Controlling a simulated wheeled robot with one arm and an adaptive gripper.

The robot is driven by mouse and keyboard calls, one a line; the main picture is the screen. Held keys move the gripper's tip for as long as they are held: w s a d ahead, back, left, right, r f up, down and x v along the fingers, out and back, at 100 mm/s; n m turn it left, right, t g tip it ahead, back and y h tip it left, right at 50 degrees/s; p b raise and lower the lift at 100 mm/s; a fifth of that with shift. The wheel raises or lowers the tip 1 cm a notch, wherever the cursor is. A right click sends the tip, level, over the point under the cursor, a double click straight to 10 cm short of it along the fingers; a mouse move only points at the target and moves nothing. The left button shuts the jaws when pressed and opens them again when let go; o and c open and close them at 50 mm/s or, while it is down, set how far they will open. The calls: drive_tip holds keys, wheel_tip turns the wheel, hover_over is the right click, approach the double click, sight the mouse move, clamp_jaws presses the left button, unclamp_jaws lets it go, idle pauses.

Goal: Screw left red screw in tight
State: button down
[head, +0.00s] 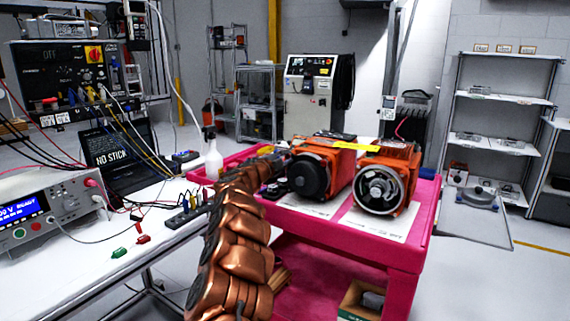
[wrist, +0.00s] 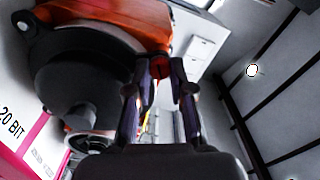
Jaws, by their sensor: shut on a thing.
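Two orange motors stand on the pink cart. The left motor (head: 330,158) has a black round end cover, and the right motor (head: 404,165) shows a bare metal end. In the wrist view, the left motor's black cover (wrist: 75,68) and its orange body (wrist: 120,14) are close to my gripper (wrist: 161,72). The fingers are shut on a small dark-red thing, seemingly the left red screw (wrist: 161,68), at the edge of the orange body. The fingers hide most of it, so I cannot tell how deep it sits. In the head view my copper arm hides part of the cart's left side.
The pink cart (head: 420,236) carries white sheets under the motors. A white bench (head: 60,262) with a laptop (head: 112,155), a power supply (head: 45,212) and loose cables stands at the left. A spray bottle (head: 213,160) stands behind my arm.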

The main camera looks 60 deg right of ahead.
drive_tip(key=m+b, duration=0.1)
drive_tip(key=m, duration=0.1)
drive_tip(key=m+b, duration=0.2)
drive_tip(key=m, duration=0.1)
drive_tip(key=shift+f+m, duration=0.25)
drive_tip(key=shift+m, duration=0.05)
drive_tip(key=m+b, duration=0.2)
drive_tip(key=m, duration=0.3)
drive_tip(key=shift+m+b, duration=0.3)
drive_tip(key=m+b, duration=0.2)
drive_tip(key=m, duration=0.2)
drive_tip(key=shift+f, duration=0.1)
drive_tip(key=m+b, duration=0.2)
drive_tip(key=m, duration=0.3)
drive_tip(key=shift+w+m, duration=0.1)
drive_tip(key=shift+m, duration=0.3)
drive_tip(key=m+b, duration=0.4)
drive_tip(key=m, duration=1.4)
drive_tip(key=m+b, duration=0.1)
drive_tip(key=m, duration=0.2)
drive_tip(key=shift+r+m, duration=0.2)
drive_tip(key=shift+m, duration=0.1)
